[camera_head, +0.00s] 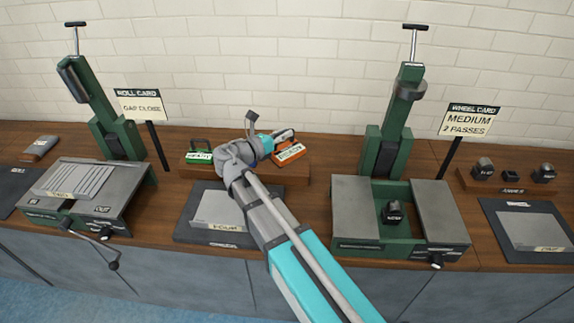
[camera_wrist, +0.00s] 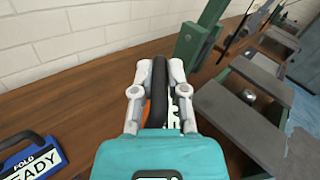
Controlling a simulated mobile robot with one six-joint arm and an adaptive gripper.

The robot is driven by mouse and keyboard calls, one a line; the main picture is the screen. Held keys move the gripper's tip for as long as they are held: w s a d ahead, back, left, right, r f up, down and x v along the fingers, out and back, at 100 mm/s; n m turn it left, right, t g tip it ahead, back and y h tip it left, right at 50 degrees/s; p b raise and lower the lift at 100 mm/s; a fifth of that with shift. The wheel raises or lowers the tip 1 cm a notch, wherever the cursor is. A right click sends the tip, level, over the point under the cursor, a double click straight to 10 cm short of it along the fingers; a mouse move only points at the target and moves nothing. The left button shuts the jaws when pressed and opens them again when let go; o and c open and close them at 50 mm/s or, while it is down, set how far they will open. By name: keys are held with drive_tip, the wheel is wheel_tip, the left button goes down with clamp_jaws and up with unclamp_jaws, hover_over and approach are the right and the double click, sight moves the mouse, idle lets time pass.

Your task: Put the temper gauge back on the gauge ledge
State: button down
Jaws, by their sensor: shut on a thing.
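My gripper (camera_head: 283,137) is at the middle wooden block, over an orange-and-white plate (camera_head: 291,153) with lettering. In the wrist view my gripper (camera_wrist: 158,72) is shut on a dark upright loop handle (camera_wrist: 158,90); orange and white show beside it. I cannot tell whether the plate touches the block. A dark knobbed block (camera_head: 394,212) with a small label sits in the green gap of the right press. Similar dark blocks (camera_head: 483,169), (camera_head: 543,173) stand on the right wooden ledge (camera_head: 480,186). The labels are too small to tell which is the temper gauge.
A plate marked READY (camera_head: 198,158) stands at the block's left end; a blue READY plate (camera_wrist: 30,162) shows in the wrist view. Tall green presses (camera_head: 115,130), (camera_head: 390,140) and sign posts (camera_head: 157,147), (camera_head: 451,157) rise on both sides. A grey sheet (camera_head: 218,211) lies on a dark mat.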

drive_tip(key=shift+n, duration=0.3)
drive_tip(key=a, duration=0.1)
drive_tip(key=s+a, duration=0.1)
drive_tip(key=a, duration=0.1)
drive_tip(key=s+a, duration=0.1)
drive_tip(key=a, duration=0.1)
drive_tip(key=shift+s+a, duration=0.1)
drive_tip(key=shift+s, duration=0.05)
drive_tip(key=w+d+f+b, duration=0.4)
drive_tip(key=w+f+b, duration=0.5)
drive_tip(key=w, duration=0.3)
drive_tip(key=shift+w, duration=0.25)
drive_tip(key=shift+d, duration=0.1)
